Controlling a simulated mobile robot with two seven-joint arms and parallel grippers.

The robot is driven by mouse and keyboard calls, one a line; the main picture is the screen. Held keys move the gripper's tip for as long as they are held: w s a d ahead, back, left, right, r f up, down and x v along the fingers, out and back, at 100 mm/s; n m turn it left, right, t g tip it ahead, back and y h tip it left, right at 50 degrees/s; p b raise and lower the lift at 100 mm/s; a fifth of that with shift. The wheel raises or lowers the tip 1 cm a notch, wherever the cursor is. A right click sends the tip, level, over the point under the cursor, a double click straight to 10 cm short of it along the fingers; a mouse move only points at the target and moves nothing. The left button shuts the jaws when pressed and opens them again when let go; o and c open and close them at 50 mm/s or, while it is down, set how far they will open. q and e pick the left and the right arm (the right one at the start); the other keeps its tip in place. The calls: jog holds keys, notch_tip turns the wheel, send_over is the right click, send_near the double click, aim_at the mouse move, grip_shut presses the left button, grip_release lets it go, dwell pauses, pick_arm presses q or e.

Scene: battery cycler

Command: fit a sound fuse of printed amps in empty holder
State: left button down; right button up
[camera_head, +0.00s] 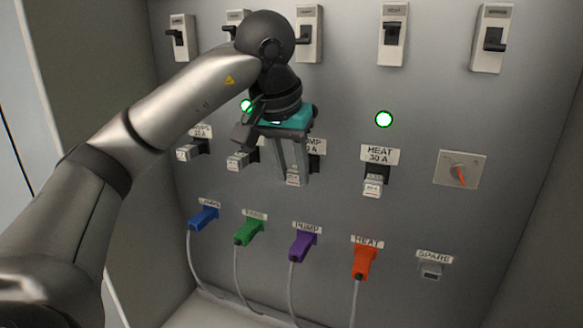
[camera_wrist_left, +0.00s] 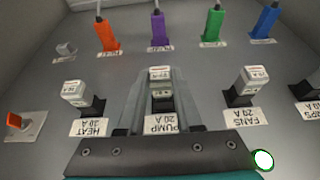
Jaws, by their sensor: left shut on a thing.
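My left gripper (camera_head: 293,178) is at the PUMP holder, its fingers pointing down along the panel. It is shut on a pale grey fuse (camera_wrist_left: 160,74) with a white printed top. The fuse is at the black PUMP holder (camera_wrist_left: 162,98), labelled 20 A; I cannot tell whether it is fully seated. The HEAT holder (camera_head: 377,174), labelled 30 A, has a grey fuse (camera_head: 373,188). The FANS holder (camera_wrist_left: 238,98), labelled 20 A, has a fuse (camera_wrist_left: 250,79). The LAMPS holder (camera_head: 201,146) has a fuse (camera_head: 187,153); its rating is unclear. My right gripper is out of view.
Breaker switches (camera_head: 393,33) line the panel's top. Blue (camera_head: 203,219), green (camera_head: 248,231), purple (camera_head: 302,246) and orange (camera_head: 364,261) cable plugs sit below, beside a SPARE socket (camera_head: 432,268).

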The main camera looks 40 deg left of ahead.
pick_arm(q)
jog(key=shift+w+a+p, duration=0.15)
jog(key=shift+w+p, duration=0.2)
jog(key=shift+w, duration=0.2)
dwell(0.4)
jog(key=c, duration=0.5)
grip_release()
jog(key=shift+s+r, duration=0.1)
jog(key=shift+r, duration=0.2)
jog(key=p+v, duration=0.6)
jog(key=v, duration=0.8)
jog(key=shift+r, duration=0.2)
jog(key=shift+s, duration=0.1)
